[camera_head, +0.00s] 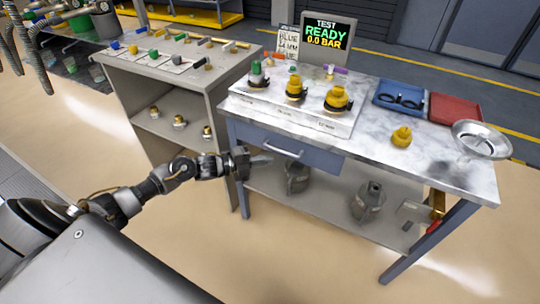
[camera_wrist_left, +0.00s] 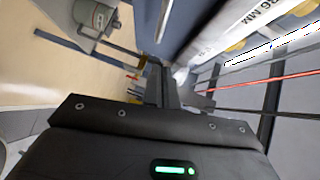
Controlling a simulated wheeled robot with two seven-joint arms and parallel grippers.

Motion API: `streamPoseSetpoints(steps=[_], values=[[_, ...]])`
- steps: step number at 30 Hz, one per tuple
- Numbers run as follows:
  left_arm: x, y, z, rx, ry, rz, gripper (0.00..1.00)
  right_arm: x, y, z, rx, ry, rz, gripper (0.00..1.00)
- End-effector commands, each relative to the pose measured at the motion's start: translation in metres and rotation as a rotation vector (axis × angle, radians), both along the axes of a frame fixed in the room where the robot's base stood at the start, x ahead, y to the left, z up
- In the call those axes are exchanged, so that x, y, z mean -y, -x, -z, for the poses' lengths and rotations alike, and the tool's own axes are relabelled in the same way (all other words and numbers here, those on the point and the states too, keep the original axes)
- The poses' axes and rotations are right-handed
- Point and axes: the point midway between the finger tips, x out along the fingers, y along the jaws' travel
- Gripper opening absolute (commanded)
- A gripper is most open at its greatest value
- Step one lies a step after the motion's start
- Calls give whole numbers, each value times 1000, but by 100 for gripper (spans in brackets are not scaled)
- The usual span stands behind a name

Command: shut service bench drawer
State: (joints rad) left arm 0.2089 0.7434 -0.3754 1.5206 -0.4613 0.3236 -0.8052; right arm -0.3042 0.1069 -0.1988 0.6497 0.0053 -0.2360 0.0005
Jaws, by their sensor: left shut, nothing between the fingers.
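The service bench (camera_head: 440,180) has a marble-look top and blue-grey legs. Its blue-grey drawer (camera_head: 318,160) sits under the front edge, with a silver bar handle (camera_head: 283,149) on its front. The drawer front looks close under the bench top; no open gap shows, but I cannot tell if it is fully flush. My left gripper (camera_head: 261,160) is shut and empty, just in front of the drawer's left part, below the handle. Contact cannot be told. In the left wrist view its fingers (camera_wrist_left: 160,88) point towards the bench. My right gripper is not in view.
A grey side bench (camera_head: 165,85) with tools stands to the left. The service bench carries yellow-capped fittings (camera_head: 337,99), a blue tray (camera_head: 398,98), a red tray (camera_head: 456,109) and a metal bowl (camera_head: 481,140). Grey canisters (camera_head: 368,202) stand on its lower shelf. Floor in front is clear.

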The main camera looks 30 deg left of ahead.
Motion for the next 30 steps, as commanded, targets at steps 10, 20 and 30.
streamPoseSetpoints(steps=[10,20,30], values=[[-50,50,-3,-5,-2,-6,0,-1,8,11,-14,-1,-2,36],[-57,57,-6,-4,1,-3,0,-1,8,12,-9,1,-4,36],[-55,56,-4,-4,0,1,0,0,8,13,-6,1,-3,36]])
